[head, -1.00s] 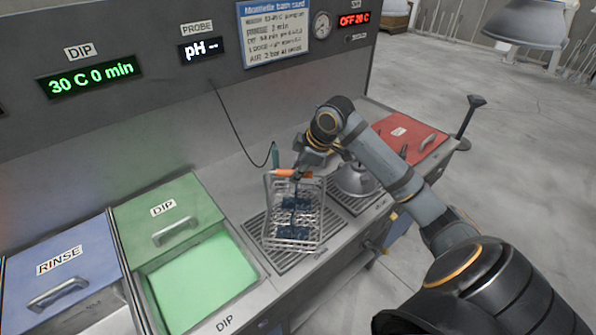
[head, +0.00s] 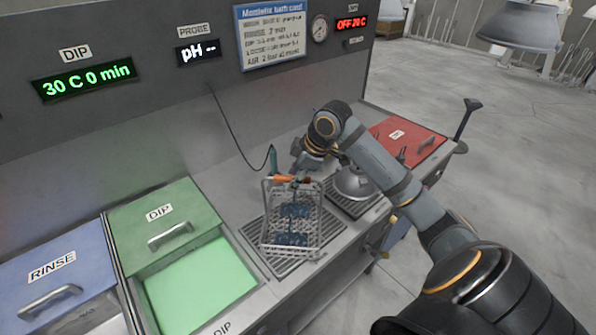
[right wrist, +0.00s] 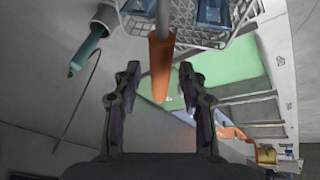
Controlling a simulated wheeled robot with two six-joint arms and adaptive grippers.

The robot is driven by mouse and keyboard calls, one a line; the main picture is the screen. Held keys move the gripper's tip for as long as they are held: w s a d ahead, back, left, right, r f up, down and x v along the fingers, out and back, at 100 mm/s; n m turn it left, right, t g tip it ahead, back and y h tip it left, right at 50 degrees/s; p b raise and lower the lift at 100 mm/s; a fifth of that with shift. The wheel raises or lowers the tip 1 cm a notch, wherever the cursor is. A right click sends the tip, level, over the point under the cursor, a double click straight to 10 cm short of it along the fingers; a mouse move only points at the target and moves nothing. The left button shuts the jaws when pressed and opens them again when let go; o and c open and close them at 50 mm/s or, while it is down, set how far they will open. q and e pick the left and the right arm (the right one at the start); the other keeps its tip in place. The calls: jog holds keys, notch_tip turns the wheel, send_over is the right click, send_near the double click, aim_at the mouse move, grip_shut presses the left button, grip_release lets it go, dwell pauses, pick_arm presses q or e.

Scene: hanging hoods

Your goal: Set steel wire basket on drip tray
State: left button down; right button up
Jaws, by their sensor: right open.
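The steel wire basket (head: 270,222) stands on the ribbed steel drip tray (head: 250,232), to the right of the open green bath. Dark blue pieces (head: 293,240) lie inside it. Its orange handle grip (head: 283,180) is at the top of the basket. My right gripper (head: 304,166) is just behind the handle. In the right wrist view my right gripper (right wrist: 158,72) is open, and the orange grip (right wrist: 161,65) shows between its fingers, apart from both. The basket's mesh (right wrist: 205,40) shows there at the top. My left gripper is not in view.
The green DIP lid (head: 165,225) and blue RINSE lid (head: 50,285) are at the left. A grey dome-shaped hood (head: 352,184) stands on a second ribbed tray to the right. A red lid (head: 410,135) lies beyond. A probe cable (head: 235,135) hangs behind the basket.

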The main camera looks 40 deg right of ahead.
jog(key=b+v, duration=0.2)
jog(key=v, duration=1)
